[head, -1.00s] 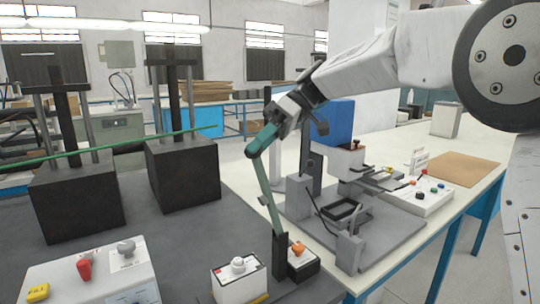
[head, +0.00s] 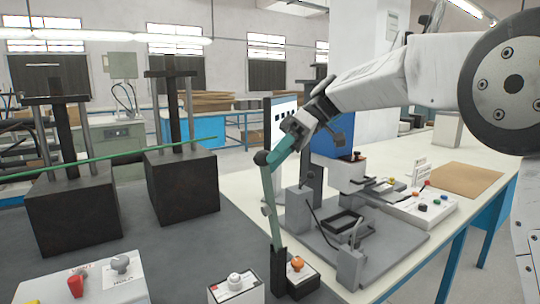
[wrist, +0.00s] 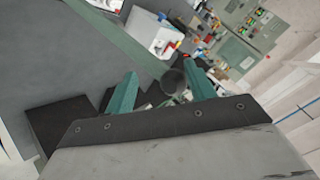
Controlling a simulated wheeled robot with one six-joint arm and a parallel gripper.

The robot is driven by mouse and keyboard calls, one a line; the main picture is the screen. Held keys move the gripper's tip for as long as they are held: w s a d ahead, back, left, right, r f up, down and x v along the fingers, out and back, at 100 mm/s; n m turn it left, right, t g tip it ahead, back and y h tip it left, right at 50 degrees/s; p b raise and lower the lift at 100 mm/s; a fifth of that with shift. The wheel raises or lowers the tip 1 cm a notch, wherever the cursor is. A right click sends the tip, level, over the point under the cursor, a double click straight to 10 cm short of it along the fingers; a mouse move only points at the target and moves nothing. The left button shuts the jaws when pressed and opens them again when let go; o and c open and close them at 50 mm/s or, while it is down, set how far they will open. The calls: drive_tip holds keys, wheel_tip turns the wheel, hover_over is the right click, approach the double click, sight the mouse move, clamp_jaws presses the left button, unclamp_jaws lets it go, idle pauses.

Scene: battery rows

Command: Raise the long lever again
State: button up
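The long lever (head: 269,198) is a slim green bar rising from a dark pivot post (head: 278,268) in the head view. It stands steep, leaning slightly left, with a dark ball knob (head: 261,158) at its top. In the wrist view the knob (wrist: 173,81) shows between my finger tips, and the green bar (wrist: 125,38) runs off to the upper left. My gripper (head: 281,150) has green fingers at the knob. In the wrist view my gripper (wrist: 163,84) is open, fingers wide apart, with a gap beside the knob; firm contact cannot be told.
A white-topped battery box (head: 236,288) and a black one with an orange knob (head: 298,280) sit by the lever's foot. A grey fixture (head: 345,225) stands just right. Black blocks (head: 182,185) and a long green rod (head: 110,157) are left. A control panel (head: 85,285) is in front.

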drive_tip(key=shift+s+a+r, duration=0.2)
drive_tip(key=shift+a, duration=0.3)
drive_tip(key=v, duration=0.7)
drive_tip(key=shift+w+d+r, duration=0.2)
drive_tip(key=shift+d+r, duration=0.05)
